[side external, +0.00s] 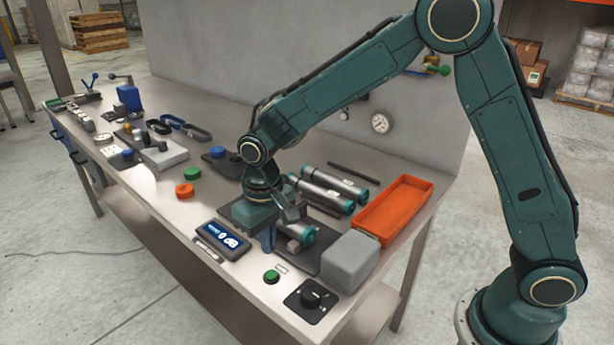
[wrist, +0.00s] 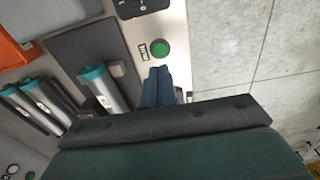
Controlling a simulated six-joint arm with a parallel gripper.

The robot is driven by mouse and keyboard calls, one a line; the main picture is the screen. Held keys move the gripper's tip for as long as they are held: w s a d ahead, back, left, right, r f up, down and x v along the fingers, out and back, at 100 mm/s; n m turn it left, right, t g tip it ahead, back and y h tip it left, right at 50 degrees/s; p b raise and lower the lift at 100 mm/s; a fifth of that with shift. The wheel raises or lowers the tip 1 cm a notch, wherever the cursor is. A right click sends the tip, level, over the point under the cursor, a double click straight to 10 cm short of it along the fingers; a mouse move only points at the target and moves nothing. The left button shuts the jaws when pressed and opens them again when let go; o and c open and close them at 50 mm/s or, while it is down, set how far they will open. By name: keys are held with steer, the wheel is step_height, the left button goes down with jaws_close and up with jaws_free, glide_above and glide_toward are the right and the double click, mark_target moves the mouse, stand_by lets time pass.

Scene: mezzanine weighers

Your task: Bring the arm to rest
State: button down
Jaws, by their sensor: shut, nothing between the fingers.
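My gripper (side external: 268,240) is low over the front part of the steel workbench, its fingers pointing down. In the wrist view the blue fingers (wrist: 157,86) lie together, shut with nothing between them. A metal cylinder with a teal cap (side external: 302,234) lies on a dark plate (side external: 308,261) just right of the fingers; it also shows in the wrist view (wrist: 103,86), apart from the fingers. The gripper body hides part of the plate and cylinder in the side view. I cannot tell exactly how high the fingertips are above the bench.
Several more teal-capped cylinders (side external: 328,194) lie behind the gripper. An orange tray (side external: 412,190) and a grey block (side external: 348,262) stand right. A grey panel (side external: 300,60) backs the bench.

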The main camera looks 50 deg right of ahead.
steer(key=s+d+r+t, duration=0.1)
steer(key=s+d+r, duration=0.35)
steer(key=r, duration=0.25)
steer(key=s+d+r+t, duration=0.2)
steer(key=s+d+r, duration=0.25)
steer(key=r, duration=0.25)
steer(key=s+d+r+t, duration=0.1)
steer(key=s+d, duration=0.1)
steer(key=s, duration=0.5)
steer(key=s+d+r+t, duration=0.1)
steer(key=s+d+r, duration=0.1)
steer(key=s, duration=0.6)
steer(key=shift+d+r+t, duration=0.25)
steer(key=shift+d+t, duration=0.05)
steer(key=shift+d, duration=0.45)
